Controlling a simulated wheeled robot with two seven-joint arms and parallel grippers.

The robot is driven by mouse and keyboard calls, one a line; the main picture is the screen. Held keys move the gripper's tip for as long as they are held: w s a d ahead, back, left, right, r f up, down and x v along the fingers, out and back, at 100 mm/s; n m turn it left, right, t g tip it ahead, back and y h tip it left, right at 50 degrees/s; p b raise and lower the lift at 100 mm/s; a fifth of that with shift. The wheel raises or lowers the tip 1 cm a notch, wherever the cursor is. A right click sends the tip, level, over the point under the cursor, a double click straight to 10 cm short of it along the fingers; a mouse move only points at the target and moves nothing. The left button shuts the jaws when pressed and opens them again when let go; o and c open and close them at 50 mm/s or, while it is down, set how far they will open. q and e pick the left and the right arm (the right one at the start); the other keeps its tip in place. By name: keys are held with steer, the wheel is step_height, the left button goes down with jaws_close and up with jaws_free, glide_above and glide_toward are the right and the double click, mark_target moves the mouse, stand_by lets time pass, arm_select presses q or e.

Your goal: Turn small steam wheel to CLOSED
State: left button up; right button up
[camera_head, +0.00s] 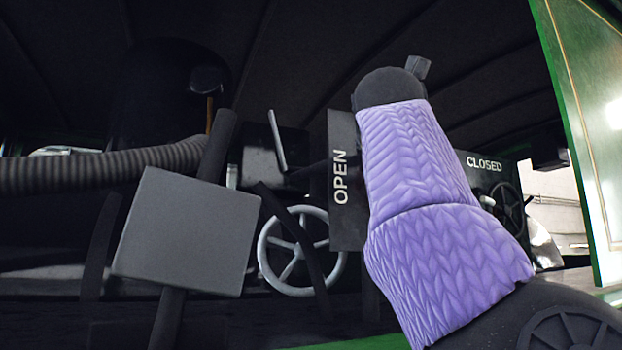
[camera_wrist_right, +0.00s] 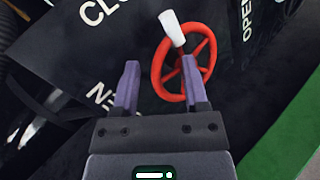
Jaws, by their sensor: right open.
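In the right wrist view a small red spoked wheel (camera_wrist_right: 204,73) has a white handle (camera_wrist_right: 172,28) at its upper left rim. My right gripper (camera_wrist_right: 160,66) is open, with its two purple fingers pointing at the wheel. The right finger overlaps the wheel's face in the picture and the left finger is left of its rim. I cannot tell whether either touches. Nothing is held. In the head view my purple-sleeved right arm covers the middle right; the red wheel and my right gripper do not show there. My left gripper is not in view.
Black plates carry the words OPEN (camera_head: 340,177) and CLOSED (camera_head: 484,163). A larger grey wheel (camera_head: 265,262) stands left of my arm and a dark wheel (camera_head: 513,211) right of it. A ribbed hose (camera_head: 100,170) and a grey box (camera_head: 185,230) are at left.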

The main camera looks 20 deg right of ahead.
steer(key=b+v, duration=0.4)
steer(key=v, duration=0.6)
steer(key=shift+b, duration=0.4)
